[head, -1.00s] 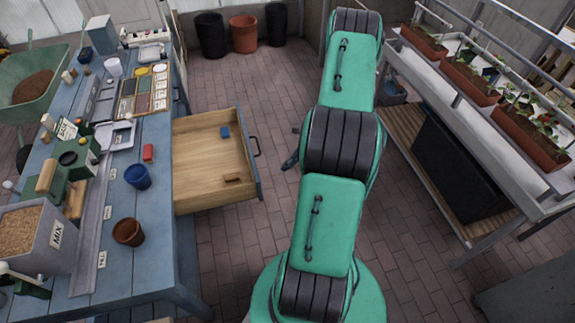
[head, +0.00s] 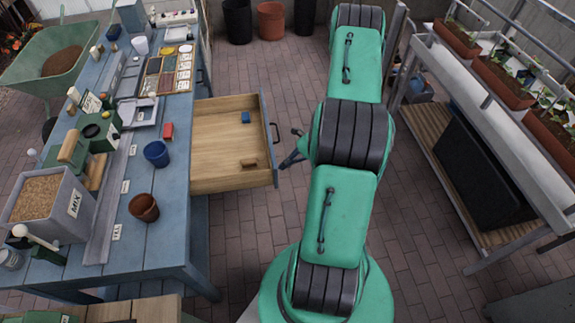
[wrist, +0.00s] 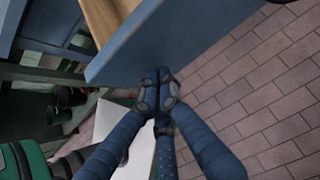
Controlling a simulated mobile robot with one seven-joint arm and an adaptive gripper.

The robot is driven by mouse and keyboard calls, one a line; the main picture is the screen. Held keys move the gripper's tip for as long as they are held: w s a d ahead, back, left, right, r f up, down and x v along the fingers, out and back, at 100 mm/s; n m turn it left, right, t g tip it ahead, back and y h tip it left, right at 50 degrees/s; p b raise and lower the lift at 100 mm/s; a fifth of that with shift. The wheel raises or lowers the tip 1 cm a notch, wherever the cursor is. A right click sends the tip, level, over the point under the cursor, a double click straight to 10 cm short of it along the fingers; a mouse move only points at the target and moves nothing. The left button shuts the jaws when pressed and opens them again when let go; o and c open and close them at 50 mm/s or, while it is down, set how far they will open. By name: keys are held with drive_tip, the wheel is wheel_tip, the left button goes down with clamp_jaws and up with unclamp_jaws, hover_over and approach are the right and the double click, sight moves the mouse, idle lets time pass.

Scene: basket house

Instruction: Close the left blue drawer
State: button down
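The blue drawer (head: 226,181) is pulled out from the right side of the blue workbench. Its wooden inside holds a small blue block (head: 246,117) and a small brown piece (head: 248,162). A dark handle (head: 274,133) is on its blue front. My gripper (head: 286,163) is just right of the drawer front, near its lower corner, partly hidden by my arm. In the wrist view the blue drawer front (wrist: 185,38) lies just beyond the fingers (wrist: 158,90). The fingertips are together with nothing seen between them. I cannot tell whether they touch the front.
The workbench (head: 178,235) carries a blue pot (head: 156,153), a brown pot (head: 144,207) and a mix bin (head: 50,205). A plant shelf (head: 500,120) stands on the right. Brick floor (head: 240,70) is clear behind the drawer.

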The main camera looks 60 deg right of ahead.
drive_tip(key=shift+w+a, duration=0.1)
drive_tip(key=shift+a, duration=0.05)
drive_tip(key=w+a+b, duration=0.3)
drive_tip(key=w+a, duration=2.4)
drive_tip(key=shift+w+b, duration=0.1)
drive_tip(key=shift+b, duration=0.2)
drive_tip(key=shift+a+r, duration=0.1)
drive_tip(key=shift+s+d, duration=0.35)
drive_tip(key=shift+d, duration=0.1)
drive_tip(key=shift+s+d, duration=1.2)
drive_tip(key=p+v, duration=0.2)
drive_tip(key=v, duration=0.7)
drive_tip(key=shift+s+r, duration=0.2)
drive_tip(key=shift+r, duration=0.1)
drive_tip(key=shift+d+r, duration=0.1)
